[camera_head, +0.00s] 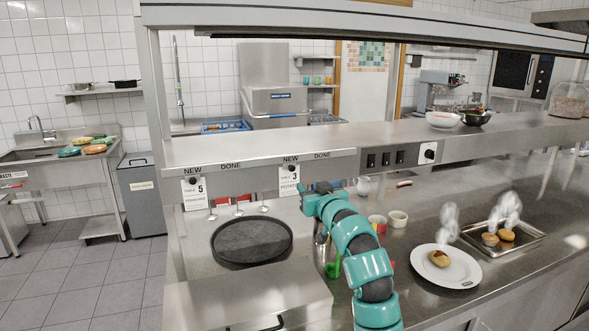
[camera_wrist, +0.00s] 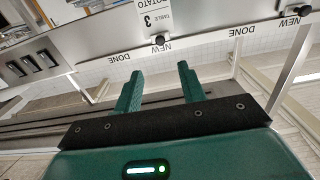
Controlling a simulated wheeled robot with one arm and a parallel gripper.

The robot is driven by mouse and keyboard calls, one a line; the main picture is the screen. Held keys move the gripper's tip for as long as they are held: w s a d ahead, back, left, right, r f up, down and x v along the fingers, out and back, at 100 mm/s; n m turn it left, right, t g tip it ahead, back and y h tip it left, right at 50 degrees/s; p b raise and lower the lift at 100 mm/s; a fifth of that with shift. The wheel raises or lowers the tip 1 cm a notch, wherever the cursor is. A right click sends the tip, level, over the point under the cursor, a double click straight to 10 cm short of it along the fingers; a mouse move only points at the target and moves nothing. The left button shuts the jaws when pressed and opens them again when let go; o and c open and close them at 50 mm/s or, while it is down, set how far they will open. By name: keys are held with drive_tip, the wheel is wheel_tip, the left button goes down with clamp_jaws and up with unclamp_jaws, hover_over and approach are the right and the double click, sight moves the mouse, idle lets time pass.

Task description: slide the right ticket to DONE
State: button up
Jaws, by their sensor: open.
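The right ticket (camera_head: 290,180), a white card reading TABLE 3 and POTATO, hangs from a dark round knob under the right NEW label. The right DONE label (camera_head: 322,155) is just right of it on the same rail. My gripper (camera_head: 320,187) is low and just right of the ticket in the head view. In the wrist view, which is upside down, the ticket (camera_wrist: 152,16) and its knob (camera_wrist: 160,40) lie beyond the fingertips of my gripper (camera_wrist: 160,72). The fingers are open, with nothing between them and a gap to the knob.
The left ticket (camera_head: 195,193), TABLE 5, hangs under the left NEW label. Switches (camera_head: 386,159) sit right of the rail. A dark round pan (camera_head: 251,240), a white plate (camera_head: 446,266) with food and a metal tray (camera_head: 533,236) are on the counter below.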

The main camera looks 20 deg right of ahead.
sight(293, 169)
drive_tip(key=w+p, duration=0.2)
drive_tip(key=w, duration=0.4)
drive_tip(key=w+p, duration=0.2)
drive_tip(key=w, duration=0.4)
drive_tip(key=shift+w+a+r, duration=0.15)
drive_tip(key=shift+w+a, duration=0.05)
drive_tip(key=shift+w, duration=0.2)
drive_tip(key=shift+w+p, duration=0.35)
clamp_jaws()
